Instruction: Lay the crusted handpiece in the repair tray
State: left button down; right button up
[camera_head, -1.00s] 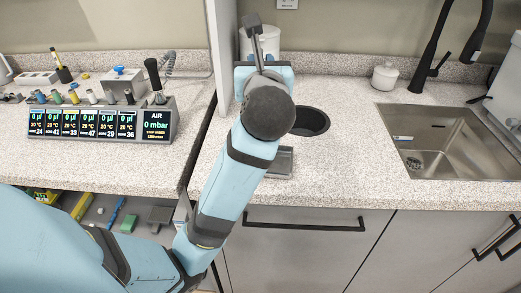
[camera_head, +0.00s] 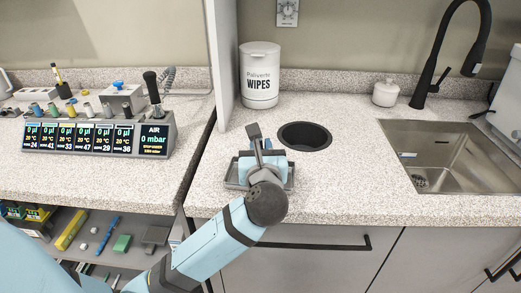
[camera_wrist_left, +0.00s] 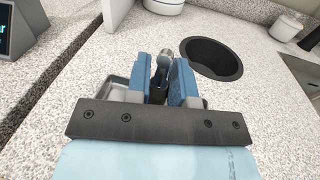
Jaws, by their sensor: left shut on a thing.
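My left gripper (camera_head: 262,158) is over the small grey repair tray (camera_head: 232,178) on the counter, in front of the round black hole. In the left wrist view, the blue fingers of my left gripper (camera_wrist_left: 163,82) are shut on the handpiece (camera_wrist_left: 165,60), a slim piece with a grey metallic end showing between and beyond the fingertips. The tray also shows in the wrist view (camera_wrist_left: 114,88), beside and beneath the fingers. Whether the handpiece touches the tray floor cannot be told. Any crust is too small to make out. In the head view the gripper hides the handpiece. My right gripper is not in view.
A round black opening (camera_head: 304,136) lies just behind the tray. A white wipes tub (camera_head: 260,75) stands at the back. A sink (camera_head: 445,155) with a black tap is at right.

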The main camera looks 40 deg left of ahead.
pick_arm(q)
jog(key=c, duration=1)
grip_release()
